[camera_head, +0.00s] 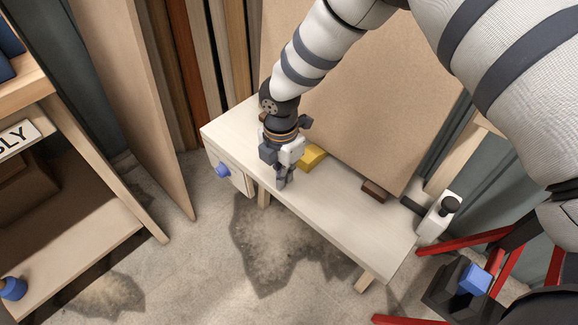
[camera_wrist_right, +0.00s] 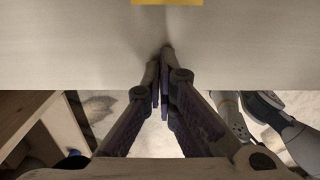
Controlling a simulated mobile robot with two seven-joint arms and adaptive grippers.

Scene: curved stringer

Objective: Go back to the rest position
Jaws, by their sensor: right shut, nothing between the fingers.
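My right gripper (camera_head: 283,182) is above the left part of the pale table near its front edge, its arm reaching in from the upper right. It is shut and empty. In the right wrist view its two fingers (camera_wrist_right: 163,75) meet in the middle, pointing over the table surface. My left gripper does not show clearly in either view.
The pale table (camera_head: 340,212) has a drawer with a blue knob (camera_head: 222,170). On it lie a yellow block (camera_head: 312,157) and a dark brown block (camera_head: 375,191). A large brown board (camera_head: 370,90) leans behind. A wooden shelf (camera_head: 75,225) stands left.

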